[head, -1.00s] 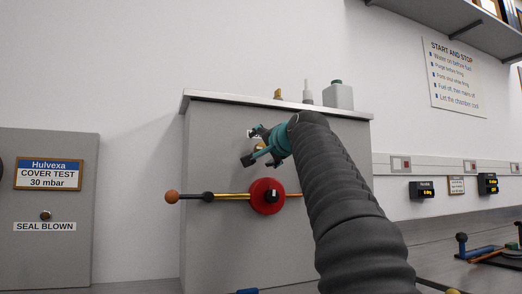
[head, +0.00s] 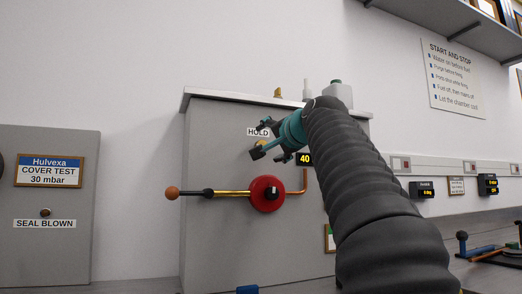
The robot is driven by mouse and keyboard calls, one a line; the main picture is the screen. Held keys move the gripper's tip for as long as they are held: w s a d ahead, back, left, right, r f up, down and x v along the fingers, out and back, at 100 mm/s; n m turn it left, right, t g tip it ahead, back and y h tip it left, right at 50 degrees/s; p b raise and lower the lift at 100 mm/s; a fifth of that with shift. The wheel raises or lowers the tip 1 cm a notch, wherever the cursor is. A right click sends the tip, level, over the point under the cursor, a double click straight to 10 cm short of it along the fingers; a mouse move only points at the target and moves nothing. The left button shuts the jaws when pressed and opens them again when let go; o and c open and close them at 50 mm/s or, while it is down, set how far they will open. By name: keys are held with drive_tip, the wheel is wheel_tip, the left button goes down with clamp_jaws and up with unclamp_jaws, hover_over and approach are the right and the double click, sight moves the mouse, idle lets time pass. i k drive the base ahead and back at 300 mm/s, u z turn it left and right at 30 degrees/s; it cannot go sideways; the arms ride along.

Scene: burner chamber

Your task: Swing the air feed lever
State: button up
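A lever with a brass rod (head: 232,193) and an orange-brown ball knob (head: 172,193) sticks out level to the left from a round red hub (head: 267,194) on the front of a grey cabinet. It is the only lever on that cabinet front, and I see no label naming it. My teal gripper (head: 260,140) is above the hub and apart from the lever. Its fingers are spread with no object held. A small brass-coloured part behind the fingers is mostly hidden.
A copper pipe (head: 305,180) runs right of the hub. Bottles stand on the cabinet top (head: 230,96). A cover test panel (head: 50,250) stands left; the space before the knob looks clear.

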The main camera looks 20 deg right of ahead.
sight(172, 192)
drive_tip(key=k, duration=1)
